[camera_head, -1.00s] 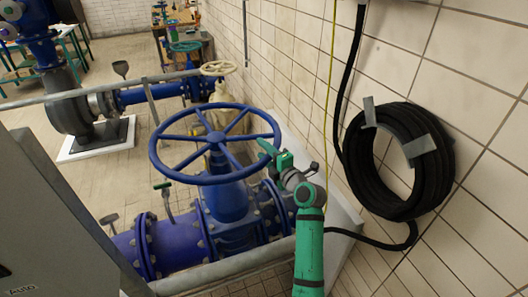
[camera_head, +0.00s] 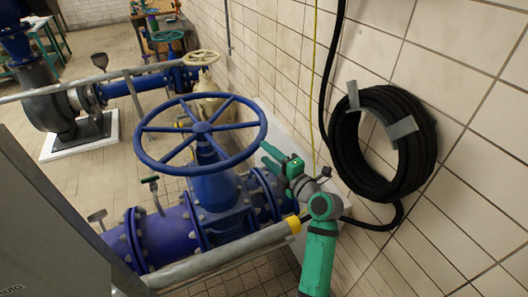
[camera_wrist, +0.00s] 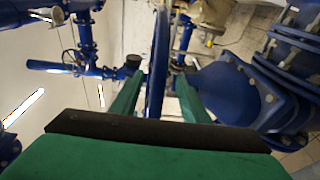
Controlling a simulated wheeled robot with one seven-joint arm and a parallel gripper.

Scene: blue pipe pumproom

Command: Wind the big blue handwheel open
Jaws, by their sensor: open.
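The big blue handwheel (camera_head: 202,128) sits level on top of a blue valve (camera_head: 215,190) in the head view. Its spokes and hub are in full view. My green gripper (camera_head: 266,153) is open, just below and right of the wheel's right rim in the picture. In the wrist view my gripper (camera_wrist: 157,82) shows two green fingers spread apart. The blue handwheel rim (camera_wrist: 157,55) runs edge-on through the gap between them in the picture. Whether the rim lies between the fingers or beyond them, I cannot tell. Nothing is gripped.
A grey rail (camera_head: 215,258) with a yellow end crosses in front of the valve. A black hose coil (camera_head: 385,140) hangs on the tiled wall at right. A grey cabinet (camera_head: 50,220) fills the left foreground.

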